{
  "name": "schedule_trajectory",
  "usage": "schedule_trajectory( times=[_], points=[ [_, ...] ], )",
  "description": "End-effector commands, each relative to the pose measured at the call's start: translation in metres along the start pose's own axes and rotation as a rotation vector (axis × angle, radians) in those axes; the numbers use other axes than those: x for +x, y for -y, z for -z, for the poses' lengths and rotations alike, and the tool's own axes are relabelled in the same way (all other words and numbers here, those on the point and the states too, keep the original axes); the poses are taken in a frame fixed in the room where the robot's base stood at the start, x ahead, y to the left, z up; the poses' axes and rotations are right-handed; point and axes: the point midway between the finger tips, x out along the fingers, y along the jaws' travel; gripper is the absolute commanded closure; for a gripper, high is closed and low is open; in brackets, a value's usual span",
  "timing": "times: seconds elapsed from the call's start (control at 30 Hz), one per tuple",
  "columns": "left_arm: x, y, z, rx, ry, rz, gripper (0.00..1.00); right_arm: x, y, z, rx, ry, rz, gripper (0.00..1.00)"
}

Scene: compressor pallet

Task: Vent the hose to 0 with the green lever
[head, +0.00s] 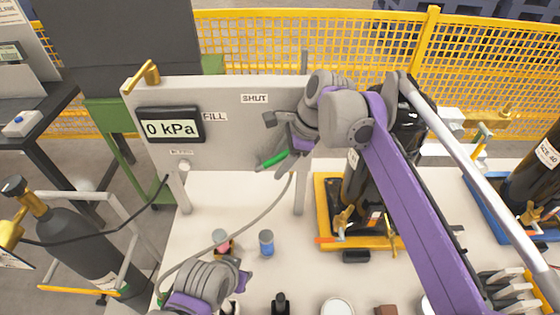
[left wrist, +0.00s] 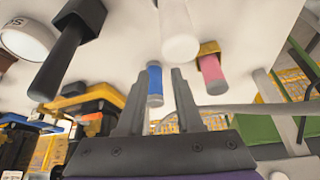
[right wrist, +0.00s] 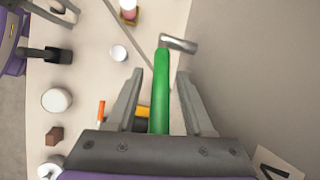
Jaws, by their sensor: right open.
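The grey panel (head: 230,148) carries a display (head: 170,126) that reads 0 kPa. The green lever (head: 273,160) sticks out of the panel's lower right and points down-left in the head view. My right gripper (head: 286,142) is at the lever. In the right wrist view the green lever (right wrist: 161,90) lies between the open, separated fingers of the right gripper (right wrist: 160,74). A grey hose (head: 240,232) curves down from near the lever to the bench.
Labels SHUT (head: 254,98) and FILL (head: 214,116) are on the panel; a third under the display is unreadable. A yellow tray (head: 326,205) with a dark cylinder stands right of the panel. Several small items stand along the bench front. A gas cylinder (head: 75,240) stands left.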

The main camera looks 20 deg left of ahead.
Motion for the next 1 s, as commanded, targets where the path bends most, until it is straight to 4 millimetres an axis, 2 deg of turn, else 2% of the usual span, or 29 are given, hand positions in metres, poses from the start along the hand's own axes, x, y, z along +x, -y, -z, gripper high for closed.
schedule_trajectory(
  times=[0.17,0.4,0.47,1.0],
  points=[
    [-0.0001,0.0,0.0001,0.0,0.0,0.0,0.65,-0.0002,0.0001,-0.0001,0.0,0.0,0.0,0.48],
    [-0.0001,0.0,0.0001,0.0,0.0,0.0,0.65,-0.0003,0.0,-0.0001,-0.001,0.0,0.0,0.91],
    [-0.0001,0.0,0.0001,0.0,0.0,0.0,0.65,-0.0003,0.0,-0.0001,-0.001,0.0,0.0,1.0],
    [-0.0001,0.0,0.0001,0.0,0.0,0.0,0.65,-0.0005,0.0,-0.0001,-0.001,0.0,0.0,1.0]
  ],
)
